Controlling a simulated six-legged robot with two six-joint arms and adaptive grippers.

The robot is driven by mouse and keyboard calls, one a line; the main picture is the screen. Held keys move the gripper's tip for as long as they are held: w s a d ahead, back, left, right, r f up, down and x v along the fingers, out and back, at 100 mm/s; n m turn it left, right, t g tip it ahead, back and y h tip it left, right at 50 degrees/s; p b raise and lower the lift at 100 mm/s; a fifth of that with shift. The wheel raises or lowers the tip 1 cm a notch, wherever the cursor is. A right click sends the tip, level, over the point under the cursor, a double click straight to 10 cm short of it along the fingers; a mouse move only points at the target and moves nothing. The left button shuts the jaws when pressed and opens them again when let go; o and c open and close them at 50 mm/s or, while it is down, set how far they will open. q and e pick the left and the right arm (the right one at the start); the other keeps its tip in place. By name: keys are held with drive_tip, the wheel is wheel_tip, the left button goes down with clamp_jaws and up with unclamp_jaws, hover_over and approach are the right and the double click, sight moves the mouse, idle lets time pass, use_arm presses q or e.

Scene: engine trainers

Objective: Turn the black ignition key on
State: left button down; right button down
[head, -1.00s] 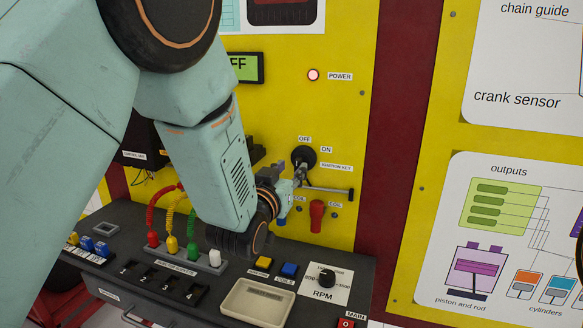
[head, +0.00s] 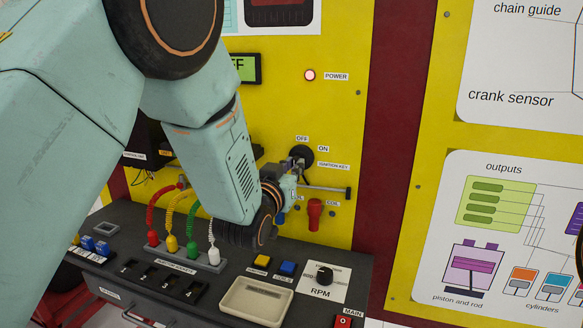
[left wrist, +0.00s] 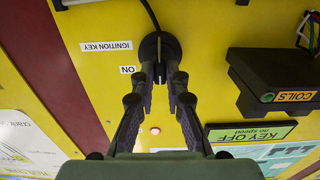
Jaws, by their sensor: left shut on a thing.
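The left wrist view shows the round black switch (left wrist: 160,45) with both fingertips (left wrist: 160,73) closed in on either side of the key. The fingers partly hide the key, so its exact angle is hard to tell. A display (left wrist: 250,132) reads KEY OFF. My right gripper is not in view.
Red, yellow, green and white cables (head: 192,222) rise from the dark console. A lit POWER lamp (head: 310,75) is above. The panel right of the switch is clear.

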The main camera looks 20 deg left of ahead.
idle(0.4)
use_arm(q)
drive_tip(key=m+b, duration=0.2)
drive_tip(key=m, duration=0.9)
drive_tip(key=shift+d+m, duration=0.15)
drive_tip(key=shift+m, duration=0.25)
idle(0.4)
drive_tip(key=c, duration=1.4)
unclamp_jaws()
drive_tip(key=shift+o, duration=0.2)
